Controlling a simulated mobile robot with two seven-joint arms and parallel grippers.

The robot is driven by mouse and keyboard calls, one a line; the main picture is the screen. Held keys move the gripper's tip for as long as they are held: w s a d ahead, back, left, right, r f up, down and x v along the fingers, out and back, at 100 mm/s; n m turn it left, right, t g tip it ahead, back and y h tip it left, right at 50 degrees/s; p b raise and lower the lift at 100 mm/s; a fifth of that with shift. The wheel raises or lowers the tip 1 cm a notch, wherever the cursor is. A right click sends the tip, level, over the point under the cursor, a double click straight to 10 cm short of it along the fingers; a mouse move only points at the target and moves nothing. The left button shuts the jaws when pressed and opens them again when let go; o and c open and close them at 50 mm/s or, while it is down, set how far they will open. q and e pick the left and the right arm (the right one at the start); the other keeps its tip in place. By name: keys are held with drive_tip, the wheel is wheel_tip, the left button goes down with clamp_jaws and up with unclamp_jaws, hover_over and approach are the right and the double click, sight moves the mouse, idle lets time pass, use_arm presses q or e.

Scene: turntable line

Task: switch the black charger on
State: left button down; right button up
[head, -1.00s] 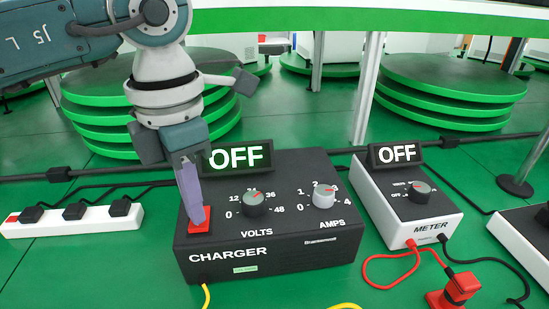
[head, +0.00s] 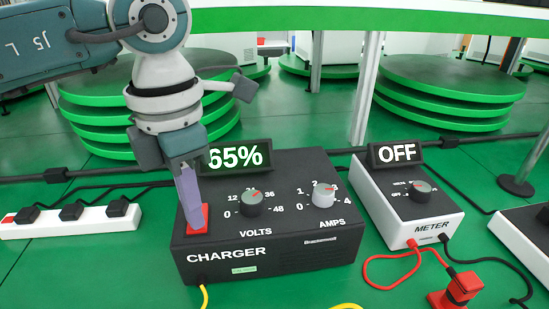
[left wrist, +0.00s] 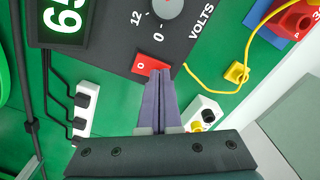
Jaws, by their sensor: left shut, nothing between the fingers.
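The black charger (head: 290,258) stands on the green surface in the middle of the head view. Its display (head: 236,157) reads 65%; part of it also shows in the left wrist view (left wrist: 62,18). A volts knob (head: 251,203) and a paler amps knob (head: 323,195) sit on its top. Its red rocker switch (head: 203,226) is at the top's left corner; it also shows in the left wrist view (left wrist: 147,64). My left gripper (head: 193,224) is shut and empty, its fingertips at the switch, partly covering it. My right gripper is not in view.
A meter (head: 421,229) with a display (head: 397,153) reading OFF stands to the right, with red and black leads. A white power strip (head: 95,222) with black plugs lies to the left. A red block-like part (head: 462,289) is at the front right.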

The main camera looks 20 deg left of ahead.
use_arm(q)
wheel_tip(320, 180, up, 7)
drive_tip(key=p, duration=0.5)
drive_tip(key=shift+d+f, duration=0.1)
idle(0.3)
